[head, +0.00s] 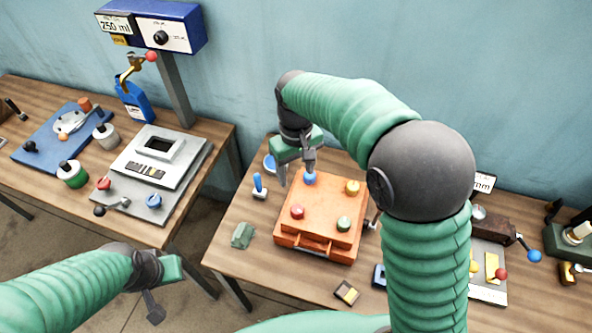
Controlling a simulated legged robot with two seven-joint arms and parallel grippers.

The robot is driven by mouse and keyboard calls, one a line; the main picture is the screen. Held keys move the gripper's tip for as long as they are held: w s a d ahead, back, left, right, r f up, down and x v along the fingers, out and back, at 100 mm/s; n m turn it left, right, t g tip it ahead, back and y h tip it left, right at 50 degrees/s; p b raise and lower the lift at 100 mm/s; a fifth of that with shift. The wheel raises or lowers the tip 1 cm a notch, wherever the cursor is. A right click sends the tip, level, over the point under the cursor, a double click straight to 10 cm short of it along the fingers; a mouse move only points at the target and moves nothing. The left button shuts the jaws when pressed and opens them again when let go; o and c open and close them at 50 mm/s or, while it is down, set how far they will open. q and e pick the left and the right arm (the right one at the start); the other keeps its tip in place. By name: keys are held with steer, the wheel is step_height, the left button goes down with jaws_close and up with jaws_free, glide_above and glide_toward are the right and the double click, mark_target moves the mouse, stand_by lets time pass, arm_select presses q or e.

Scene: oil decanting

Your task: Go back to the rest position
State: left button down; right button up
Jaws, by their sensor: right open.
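My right gripper (297,172) is open. It hangs above the far left corner of an orange box (321,222) on the right table. One fingertip overlaps a blue knob (310,179) on that box; I cannot tell whether they touch. Nothing shows between the fingers. My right arm bends over the box and hides part of the table's right side. My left gripper (155,300) is at lower left, in front of the left table's edge. Its fingers are partly hidden, so its opening is unclear.
The left table holds a blue dispenser stand (174,80), a blue bottle (134,101), a grey device (152,160) and a blue mat (45,148). A gap separates the tables. A green block (243,235) and a blue-handled tool (258,186) lie left of the orange box.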

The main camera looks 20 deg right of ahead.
steer(key=s+d+f+m+t+b, duration=0.1)
steer(key=s+d+f+b, duration=0.2)
steer(key=s+f, duration=0.3)
steer(key=s+d+f+m+t+b, duration=0.1)
steer(key=s+d+f+b, duration=0.2)
steer(key=s+f, duration=0.4)
steer(key=shift+s+f+m+t, duration=0.3)
steer(key=shift+s+m, duration=0.1)
steer(key=shift+s, duration=0.8)
steer(key=shift+w, duration=0.15)
